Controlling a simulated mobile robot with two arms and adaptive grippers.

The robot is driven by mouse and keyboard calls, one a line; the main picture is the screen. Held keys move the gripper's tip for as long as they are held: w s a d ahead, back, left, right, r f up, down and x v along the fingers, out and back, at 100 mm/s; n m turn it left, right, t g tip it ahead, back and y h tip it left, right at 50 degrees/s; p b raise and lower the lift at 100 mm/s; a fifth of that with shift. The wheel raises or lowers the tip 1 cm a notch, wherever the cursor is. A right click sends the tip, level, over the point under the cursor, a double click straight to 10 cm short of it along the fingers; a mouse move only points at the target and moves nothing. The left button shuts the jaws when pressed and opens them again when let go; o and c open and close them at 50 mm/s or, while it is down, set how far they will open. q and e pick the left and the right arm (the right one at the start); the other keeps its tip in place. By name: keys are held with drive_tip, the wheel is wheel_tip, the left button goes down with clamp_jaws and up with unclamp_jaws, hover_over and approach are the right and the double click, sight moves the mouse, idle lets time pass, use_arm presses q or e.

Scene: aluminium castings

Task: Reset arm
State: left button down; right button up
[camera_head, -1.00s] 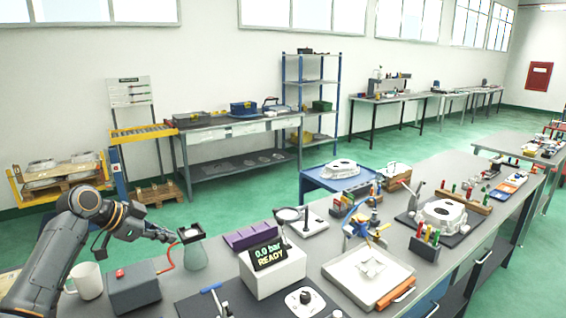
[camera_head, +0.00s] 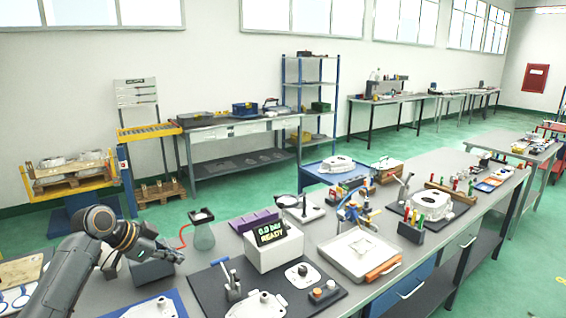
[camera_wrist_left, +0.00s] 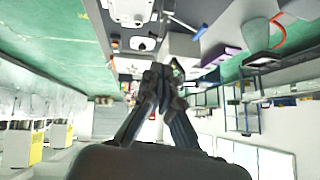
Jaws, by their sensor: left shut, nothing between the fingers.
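My left arm comes in from the lower left in the head view. My left gripper (camera_head: 176,255) is over the left part of the workbench, in front of the grey box (camera_head: 152,268), which it partly hides. In the left wrist view the fingers of my left gripper (camera_wrist_left: 160,72) are together at the middle, with nothing between them. My right gripper is in neither view.
A glass flask (camera_head: 203,236) stands just beyond the gripper. A white box with a "READY" display (camera_head: 274,248) is to its right. A dark mat (camera_head: 208,292) and a blue tray (camera_head: 183,307) with castings lie nearer. A white tray (camera_head: 338,262) is farther right.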

use_arm(q)
drive_tip(key=s+d+f+n+g+y, duration=0.15)
drive_tip(key=s+d+f, duration=0.35)
drive_tip(key=s+f, duration=0.55)
drive_tip(key=s+d+f+n+g+y, duration=0.15)
drive_tip(key=s+d+f, duration=0.25)
drive_tip(key=s+f, duration=0.65)
drive_tip(key=s+a+n+y, duration=0.3)
drive_tip(key=s+n, duration=0.4)
drive_tip(key=s, duration=1.4)
wheel_tip(320, 180, down, 29)
drive_tip(key=s+b, duration=0.1)
drive_tip(key=b, duration=0.4)
drive_tip(key=s+a+f+g+b, duration=0.1)
drive_tip(key=s+f+b, duration=0.1)
drive_tip(key=s+f, duration=0.6)
drive_tip(key=s+a+f+g+b, duration=0.1)
drive_tip(key=s+f+b, duration=0.2)
drive_tip(key=s+f, duration=0.6)
wheel_tip(320, 180, down, 6)
drive_tip(key=shift+s+a+f, duration=0.15)
drive_tip(key=shift+s+a, duration=0.05)
drive_tip(key=shift+s, duration=0.05)
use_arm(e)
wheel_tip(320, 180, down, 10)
